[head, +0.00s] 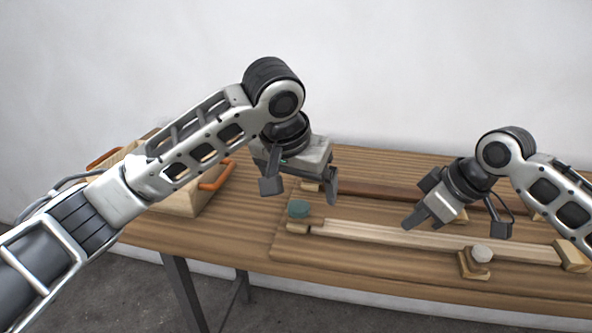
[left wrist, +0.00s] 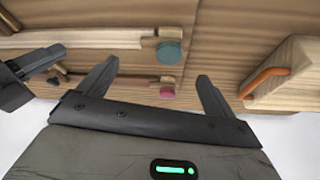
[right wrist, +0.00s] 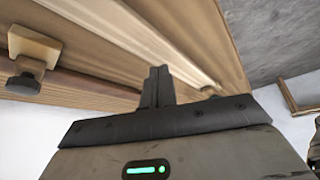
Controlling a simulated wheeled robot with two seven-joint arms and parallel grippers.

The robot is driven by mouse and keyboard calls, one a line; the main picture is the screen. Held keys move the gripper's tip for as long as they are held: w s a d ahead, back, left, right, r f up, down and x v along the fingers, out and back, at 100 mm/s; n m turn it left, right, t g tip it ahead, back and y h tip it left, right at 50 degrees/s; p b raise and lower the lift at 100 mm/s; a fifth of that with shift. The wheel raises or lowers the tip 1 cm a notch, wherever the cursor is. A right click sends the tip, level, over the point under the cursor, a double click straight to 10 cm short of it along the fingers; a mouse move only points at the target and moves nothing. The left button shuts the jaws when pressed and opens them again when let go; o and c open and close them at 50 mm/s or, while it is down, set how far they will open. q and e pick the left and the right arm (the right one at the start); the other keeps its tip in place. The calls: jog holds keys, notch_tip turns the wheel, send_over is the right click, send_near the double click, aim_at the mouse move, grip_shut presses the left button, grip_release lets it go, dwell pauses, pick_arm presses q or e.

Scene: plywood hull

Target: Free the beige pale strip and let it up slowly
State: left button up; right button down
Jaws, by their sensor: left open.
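The pale strip (head: 430,238) lies lengthwise on the bench board; it also shows in the left wrist view (left wrist: 80,38) and the right wrist view (right wrist: 130,30). A teal knob (head: 298,209) on a small wooden block stands at its left end; the left wrist view shows it too (left wrist: 170,52). My left gripper (head: 303,188) is open and empty, above and behind the teal knob. My right gripper (head: 410,221) is shut with its tips at the strip's middle. I cannot tell whether they touch it.
A pale knob on a turned block (head: 472,266) stands in front of the strip. An end block (head: 572,255) is at right. A dark strip (head: 385,193) runs behind, with a magenta knob (left wrist: 167,92). A wooden box with orange handles (head: 180,204) stands at left.

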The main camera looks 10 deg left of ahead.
aim_at(306, 206)
pick_arm(q)
jog(key=x, duration=0.8)
jog(key=c, duration=1)
jog(key=shift+c, duration=0.2)
jog(key=shift+r, duration=0.1)
pick_arm(e)
jog(key=shift+f, duration=0.3)
jog(key=shift+f, duration=0.5)
